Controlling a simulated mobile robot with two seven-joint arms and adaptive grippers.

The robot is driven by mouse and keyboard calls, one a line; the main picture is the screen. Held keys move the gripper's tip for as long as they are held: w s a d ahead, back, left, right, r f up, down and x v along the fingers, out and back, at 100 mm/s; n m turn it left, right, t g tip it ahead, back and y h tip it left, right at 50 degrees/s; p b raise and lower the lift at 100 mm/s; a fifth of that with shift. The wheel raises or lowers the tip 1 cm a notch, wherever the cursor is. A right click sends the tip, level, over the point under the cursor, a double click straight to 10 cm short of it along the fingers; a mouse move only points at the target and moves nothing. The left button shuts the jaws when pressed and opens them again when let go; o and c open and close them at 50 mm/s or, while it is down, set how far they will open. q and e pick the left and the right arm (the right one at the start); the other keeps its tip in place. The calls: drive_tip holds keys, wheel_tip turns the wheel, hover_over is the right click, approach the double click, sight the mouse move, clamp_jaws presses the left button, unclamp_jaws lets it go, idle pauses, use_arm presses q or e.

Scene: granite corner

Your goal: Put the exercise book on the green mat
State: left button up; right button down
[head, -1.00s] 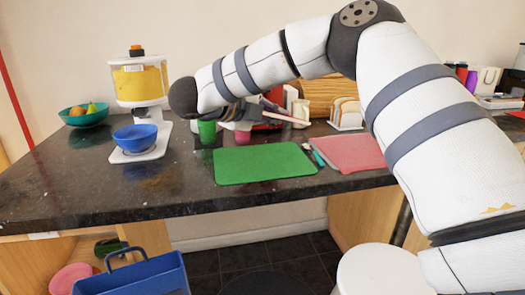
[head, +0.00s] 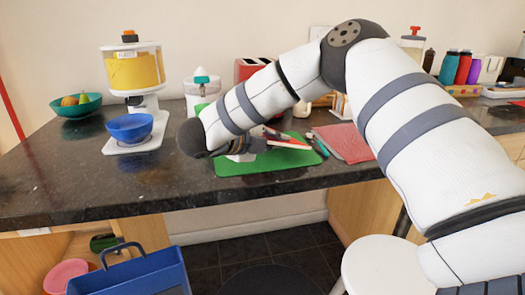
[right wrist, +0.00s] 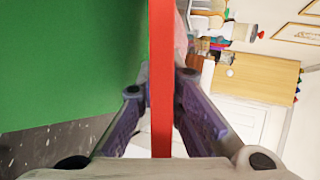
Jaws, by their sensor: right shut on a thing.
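The exercise book (head: 288,141) shows as a thin slab with white and red edges in the head view. In the right wrist view its red edge (right wrist: 161,80) runs upright between the two fingers. My right gripper (head: 268,140) is shut on the book, partly hidden by my own forearm in the head view. The green mat (head: 285,160) lies flat on the dark counter, below the book in the head view; it fills the left of the right wrist view (right wrist: 65,60). I cannot tell whether the book touches the mat. My left gripper is not in view.
A pink-red mat (head: 345,142) lies right of the green mat, with thin utensils (head: 321,146) between them. A dispenser (head: 134,75) with a blue bowl (head: 130,127) stands left. A red toaster (head: 252,69) and several bottles (head: 463,68) stand behind. The counter's front left is clear.

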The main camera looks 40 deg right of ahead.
drive_tip(key=c, duration=1.9)
unclamp_jaws()
drive_tip(key=p+v, duration=0.1)
drive_tip(key=v, duration=0.6)
drive_tip(key=shift+r, duration=0.15)
drive_tip(key=shift+a+r, duration=0.1)
drive_tip(key=shift+a, duration=0.3)
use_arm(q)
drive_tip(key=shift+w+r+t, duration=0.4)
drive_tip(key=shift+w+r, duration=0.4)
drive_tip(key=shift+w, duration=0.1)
use_arm(e)
drive_tip(key=shift+a, duration=0.1)
